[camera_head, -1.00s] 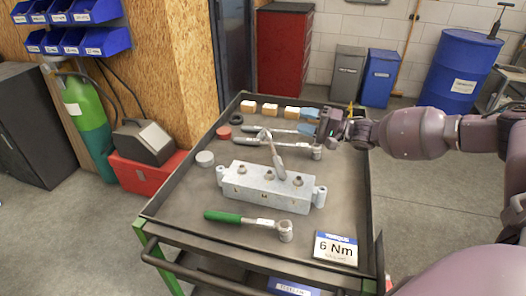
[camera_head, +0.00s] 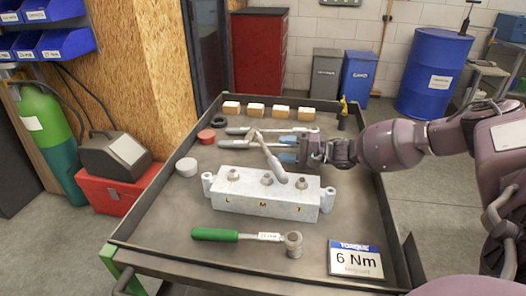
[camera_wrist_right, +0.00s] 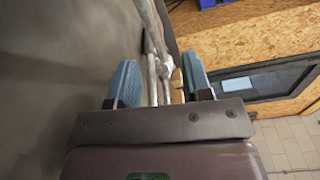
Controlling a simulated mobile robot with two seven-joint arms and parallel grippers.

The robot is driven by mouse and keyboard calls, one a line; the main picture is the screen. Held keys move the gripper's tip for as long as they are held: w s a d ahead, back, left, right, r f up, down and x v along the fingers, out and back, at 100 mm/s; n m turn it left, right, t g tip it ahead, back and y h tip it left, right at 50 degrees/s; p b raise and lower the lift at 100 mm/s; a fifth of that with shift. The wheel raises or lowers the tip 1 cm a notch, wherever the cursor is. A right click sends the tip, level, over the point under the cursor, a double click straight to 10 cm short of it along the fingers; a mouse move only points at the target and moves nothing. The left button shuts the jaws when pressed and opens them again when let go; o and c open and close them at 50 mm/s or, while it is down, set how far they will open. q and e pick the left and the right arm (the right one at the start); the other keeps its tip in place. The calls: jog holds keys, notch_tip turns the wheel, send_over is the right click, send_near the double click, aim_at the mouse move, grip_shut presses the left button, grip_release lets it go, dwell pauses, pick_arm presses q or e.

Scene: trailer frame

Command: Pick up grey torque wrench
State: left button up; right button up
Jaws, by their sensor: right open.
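Two grey wrenches lie behind the metal block, a rear one (camera_head: 240,130) and a nearer one (camera_head: 231,144). A third grey wrench (camera_head: 270,157) stands tilted over the metal block (camera_head: 265,198), its lower end near the bolts. I cannot tell which is the torque wrench. My right gripper (camera_head: 288,149) is behind the block's right end, its blue fingers apart. In the right wrist view (camera_wrist_right: 160,82), grey metal shafts (camera_wrist_right: 152,72) show between or beyond the open fingers. Contact cannot be told. My left gripper is out of view.
A green-handled wrench (camera_head: 216,234) and a "6 Nm" sign (camera_head: 356,260) lie at the front of the cart (camera_head: 165,222). Several wooden blocks (camera_head: 256,111) line the back. A red round piece (camera_head: 206,136) and a white one (camera_head: 187,167) are at left.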

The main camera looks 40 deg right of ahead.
aim_at(266, 150)
jog(key=x, duration=0.3)
jog(key=b+x, duration=0.1)
jog(key=shift+a+f, duration=0.25)
jog(key=shift+a, duration=0.1)
jog(key=shift+w+a+r, duration=0.15)
jog(key=shift+w+a, duration=0.1)
jog(key=shift+w, duration=0.2)
grip_shut()
